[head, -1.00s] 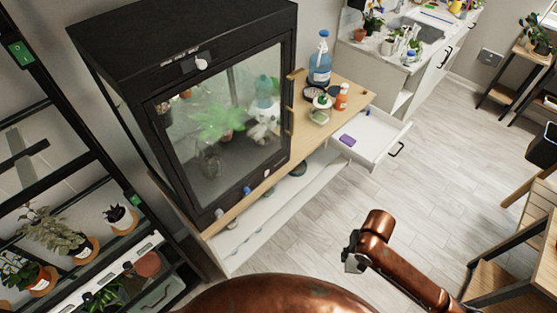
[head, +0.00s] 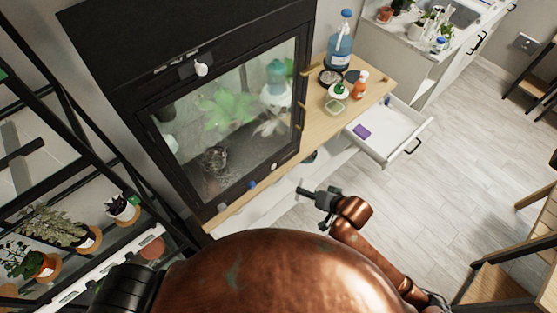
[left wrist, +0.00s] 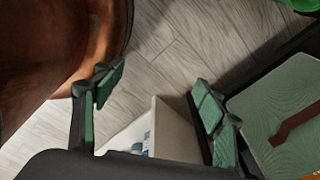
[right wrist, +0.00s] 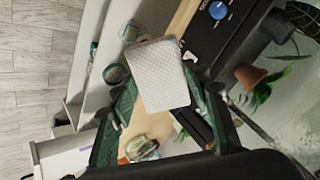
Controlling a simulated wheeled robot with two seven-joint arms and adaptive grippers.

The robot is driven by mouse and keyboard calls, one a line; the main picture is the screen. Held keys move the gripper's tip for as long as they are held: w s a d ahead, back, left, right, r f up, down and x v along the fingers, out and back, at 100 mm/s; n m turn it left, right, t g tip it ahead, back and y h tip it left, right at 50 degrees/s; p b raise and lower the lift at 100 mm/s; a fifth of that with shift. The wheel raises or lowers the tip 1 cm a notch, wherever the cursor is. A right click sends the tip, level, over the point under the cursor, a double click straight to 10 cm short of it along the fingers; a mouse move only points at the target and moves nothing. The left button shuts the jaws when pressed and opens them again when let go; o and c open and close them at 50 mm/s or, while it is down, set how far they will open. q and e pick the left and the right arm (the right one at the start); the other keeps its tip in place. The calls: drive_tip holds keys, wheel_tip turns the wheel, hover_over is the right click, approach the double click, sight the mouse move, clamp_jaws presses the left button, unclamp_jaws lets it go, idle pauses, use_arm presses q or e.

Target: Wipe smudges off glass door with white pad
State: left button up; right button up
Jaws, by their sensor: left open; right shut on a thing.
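The glass door (head: 225,115) of the black cabinet (head: 190,40) is closed, with plants visible behind it. Hazy whitish patches show on the glass, but I cannot tell smudges from reflections. My right gripper (head: 322,197) is in front of the cabinet's lower right, apart from the door. In the right wrist view, the right gripper (right wrist: 158,98) is shut on a white textured pad (right wrist: 160,72); part of the glass (right wrist: 275,125) shows at right. In the left wrist view, my left gripper (left wrist: 157,85) is open and empty; the head view does not show its fingers.
A wooden counter (head: 317,128) beside the cabinet holds a blue bottle (head: 340,45), an orange bottle (head: 360,84) and small containers. An open white drawer (head: 395,130) juts out at right. A plant rack (head: 70,140) stands at left.

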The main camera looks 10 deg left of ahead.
drive_tip(key=a+r+n+t+y+p, duration=0.1)
drive_tip(key=a+r+t+y+p, duration=0.2)
drive_tip(key=a+r+t+y, duration=0.75)
use_arm(q)
drive_tip(key=w+b, duration=0.2)
drive_tip(key=b, duration=0.1)
drive_tip(key=shift+w+d+r, duration=0.15)
drive_tip(key=shift+w+r, duration=0.1)
use_arm(e)
drive_tip(key=w+a+r+g+h, duration=0.2)
drive_tip(key=w+a+r+g, duration=0.2)
drive_tip(key=a+r+g, duration=0.1)
drive_tip(key=shift+w+a+r+h, duration=0.2)
drive_tip(key=shift+a+r+h, duration=0.15)
drive_tip(key=shift+a, duration=0.3)
use_arm(q)
drive_tip(key=shift+s, duration=0.25)
use_arm(e)
drive_tip(key=shift+g, duration=0.25)
drive_tip(key=shift+x, duration=0.9)
use_arm(q)
drive_tip(key=shift+r, duration=0.1)
